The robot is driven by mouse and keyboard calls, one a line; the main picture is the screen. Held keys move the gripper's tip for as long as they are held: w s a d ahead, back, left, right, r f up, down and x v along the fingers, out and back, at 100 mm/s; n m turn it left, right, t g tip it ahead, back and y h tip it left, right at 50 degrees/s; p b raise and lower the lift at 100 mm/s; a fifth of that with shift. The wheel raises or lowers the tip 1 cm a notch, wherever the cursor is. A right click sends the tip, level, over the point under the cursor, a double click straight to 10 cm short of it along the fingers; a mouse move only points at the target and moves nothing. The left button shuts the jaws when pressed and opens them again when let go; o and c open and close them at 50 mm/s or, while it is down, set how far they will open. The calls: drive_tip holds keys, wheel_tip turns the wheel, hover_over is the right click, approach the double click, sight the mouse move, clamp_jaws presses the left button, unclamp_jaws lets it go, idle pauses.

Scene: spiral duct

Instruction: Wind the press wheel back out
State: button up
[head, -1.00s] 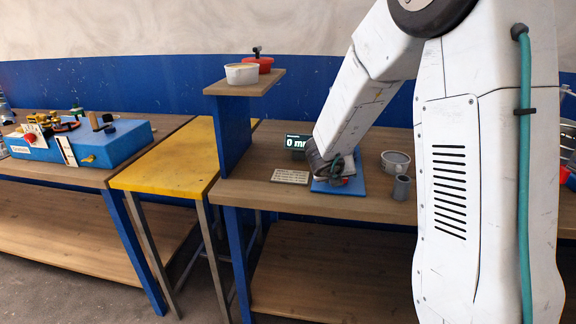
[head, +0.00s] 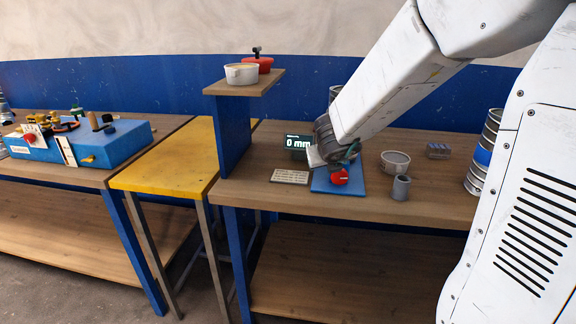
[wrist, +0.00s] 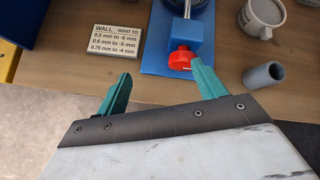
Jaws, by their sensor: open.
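The red press wheel (head: 340,177) sits at the front of the press on a blue base plate (head: 322,185). It also shows in the wrist view (wrist: 181,58), on the end of a short shaft from the press. My gripper (wrist: 160,68) is open, with nothing between its teal fingers. The right fingertip is close beside the wheel's right edge; I cannot tell whether it touches. The left fingertip is well to the wheel's left. In the head view my wrist hides much of the press. The display (head: 297,142) reads 0 mm.
A card (head: 290,176) listing wall sizes and wind-to values lies left of the plate. A shelf (head: 245,84) with two tubs rises at the left. The bench front is clear.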

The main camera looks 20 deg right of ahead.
drive_tip(key=s+a+r+n+y, duration=0.3)
drive_tip(key=a+n, duration=0.5)
drive_tip(key=n, duration=0.3)
drive_tip(key=s+a+r+n+y, duration=0.4)
drive_tip(key=a+n, duration=0.4)
drive_tip(key=n, duration=0.3)
drive_tip(key=shift+s+y, duration=0.6)
drive_tip(key=shift+s, duration=0.8)
drive_tip(key=shift+r, duration=0.1)
